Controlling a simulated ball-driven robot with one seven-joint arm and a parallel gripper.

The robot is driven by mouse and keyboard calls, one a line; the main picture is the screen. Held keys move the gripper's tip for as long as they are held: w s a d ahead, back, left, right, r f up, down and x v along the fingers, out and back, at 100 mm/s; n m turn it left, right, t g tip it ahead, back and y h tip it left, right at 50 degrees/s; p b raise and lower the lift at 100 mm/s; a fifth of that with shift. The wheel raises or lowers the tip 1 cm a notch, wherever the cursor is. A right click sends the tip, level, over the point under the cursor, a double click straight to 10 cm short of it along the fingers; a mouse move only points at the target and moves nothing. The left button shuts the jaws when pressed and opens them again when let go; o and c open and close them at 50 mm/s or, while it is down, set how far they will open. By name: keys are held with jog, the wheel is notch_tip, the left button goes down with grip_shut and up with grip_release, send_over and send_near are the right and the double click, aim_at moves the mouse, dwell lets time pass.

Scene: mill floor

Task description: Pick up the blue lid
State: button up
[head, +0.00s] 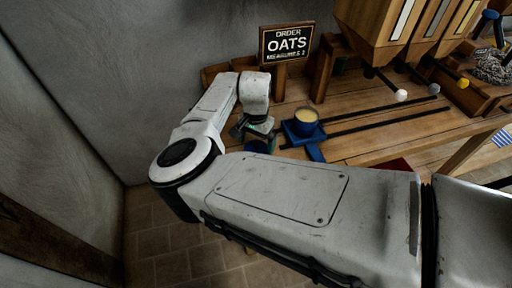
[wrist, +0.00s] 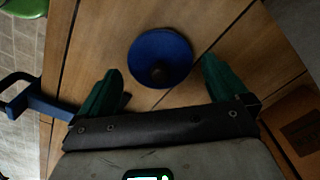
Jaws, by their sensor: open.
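The blue lid (wrist: 160,50) is a round disc with a dark knob at its middle, lying on the plank bench top in the wrist view. My gripper (wrist: 163,86) is open, its two green fingers spread with nothing between the tips. The lid lies just beyond the fingertips in the picture, roughly centred between them and apart from both. In the head view my gripper (head: 256,130) hangs low over the bench's left part. A blue patch shows under it there; I cannot tell whether it is the lid.
A blue cup (head: 306,117) with pale contents sits in a blue carrier (head: 290,134) on dark rails to the right. The OATS sign (head: 287,44) and wooden hoppers (head: 390,30) stand behind. A blue handle (wrist: 38,100) juts past the bench edge. A wooden block (wrist: 298,122) lies right.

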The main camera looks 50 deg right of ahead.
jog(key=shift+f, duration=0.7)
jog(key=shift+c, duration=0.4)
jog(key=c, duration=0.8)
